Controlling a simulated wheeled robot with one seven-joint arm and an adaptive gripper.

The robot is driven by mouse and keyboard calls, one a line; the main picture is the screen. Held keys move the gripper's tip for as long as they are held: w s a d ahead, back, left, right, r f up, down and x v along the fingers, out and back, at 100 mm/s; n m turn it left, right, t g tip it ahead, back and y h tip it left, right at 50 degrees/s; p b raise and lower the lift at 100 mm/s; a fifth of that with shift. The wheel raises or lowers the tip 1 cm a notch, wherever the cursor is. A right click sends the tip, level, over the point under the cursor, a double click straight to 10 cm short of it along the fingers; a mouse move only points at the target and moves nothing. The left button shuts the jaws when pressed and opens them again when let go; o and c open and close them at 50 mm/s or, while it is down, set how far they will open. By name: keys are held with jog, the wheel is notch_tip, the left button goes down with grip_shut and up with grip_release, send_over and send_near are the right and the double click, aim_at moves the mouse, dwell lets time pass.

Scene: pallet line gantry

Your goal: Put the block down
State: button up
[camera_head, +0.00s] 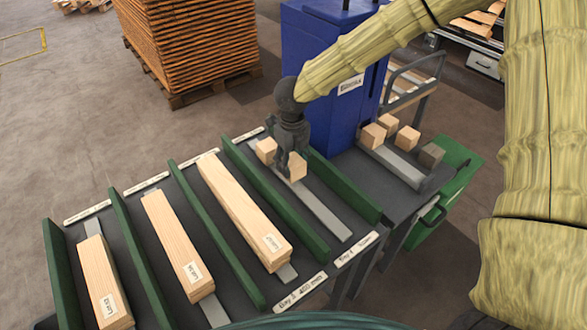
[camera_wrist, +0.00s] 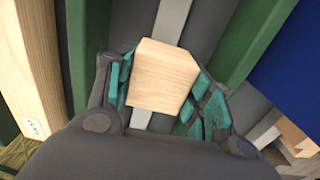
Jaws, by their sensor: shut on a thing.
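My gripper (camera_head: 290,165) points down over the right-hand bay of the sorting table. It is shut on a small pale wooden block (camera_head: 297,166). In the wrist view the block (camera_wrist: 162,77) sits between the teal finger pads, above a grey metal strip (camera_wrist: 172,20). Whether the block touches the strip I cannot tell. Another small block (camera_head: 266,150) lies in the same bay, just behind and left of my gripper.
Green dividers (camera_head: 262,187) stand on both sides of this bay. Long labelled beams (camera_head: 243,212) lie in the bays to the left. Several small blocks (camera_head: 408,138) sit on the right-hand surface. A blue cabinet (camera_head: 320,60) stands close behind. The strip's front part (camera_head: 325,215) is clear.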

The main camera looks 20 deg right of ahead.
aim_at(293, 160)
jog(key=shift+s+f+p, duration=0.15)
jog(key=shift+f+p, duration=0.15)
jog(key=shift+f, duration=1.35)
jog(key=shift+f, duration=0.1)
jog(key=o, duration=1.1)
jog(key=shift+c, duration=0.2)
notch_tip(293, 160, up, 12)
jog(key=shift+r+b, duration=0.1)
jog(key=shift+b, duration=0.55)
